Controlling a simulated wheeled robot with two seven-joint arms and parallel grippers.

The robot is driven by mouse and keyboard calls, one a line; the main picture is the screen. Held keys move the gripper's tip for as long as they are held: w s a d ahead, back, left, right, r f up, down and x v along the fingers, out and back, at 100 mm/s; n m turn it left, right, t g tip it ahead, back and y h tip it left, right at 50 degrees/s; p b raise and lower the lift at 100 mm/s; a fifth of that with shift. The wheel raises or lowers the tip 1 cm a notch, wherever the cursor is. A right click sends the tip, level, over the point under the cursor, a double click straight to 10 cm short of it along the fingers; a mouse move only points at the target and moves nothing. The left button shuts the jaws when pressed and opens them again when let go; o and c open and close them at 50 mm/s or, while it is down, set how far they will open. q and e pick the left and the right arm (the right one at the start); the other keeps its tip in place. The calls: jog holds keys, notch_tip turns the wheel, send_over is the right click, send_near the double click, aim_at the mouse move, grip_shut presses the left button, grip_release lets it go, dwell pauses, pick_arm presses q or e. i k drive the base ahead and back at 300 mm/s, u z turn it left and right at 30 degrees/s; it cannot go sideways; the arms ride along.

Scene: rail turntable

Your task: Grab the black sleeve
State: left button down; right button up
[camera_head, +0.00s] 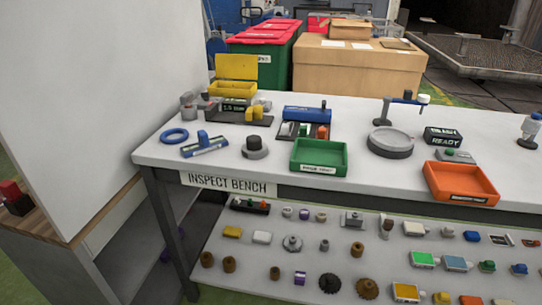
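I cannot tell for sure which thing is the black sleeve. A short black cylinder (254,142) stands on a grey round base on the bench top, left of the green tray (319,169). On the lower shelf, a small dark grey round part (324,245) and a black toothed wheel (330,283) also show. Neither of my grippers is in view.
The bench top (220,178) carries a blue ring (174,136), a yellow open box (232,89), a grey round dish (390,142), an orange tray (461,184) and a black READY sign (443,136). The lower shelf (225,291) holds several small parts. A white panel (95,90) stands at left.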

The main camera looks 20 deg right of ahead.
aim_at(253, 141)
jog(key=z, duration=0.65)
jog(key=i, duration=0.7)
jog(key=u, duration=1.25)
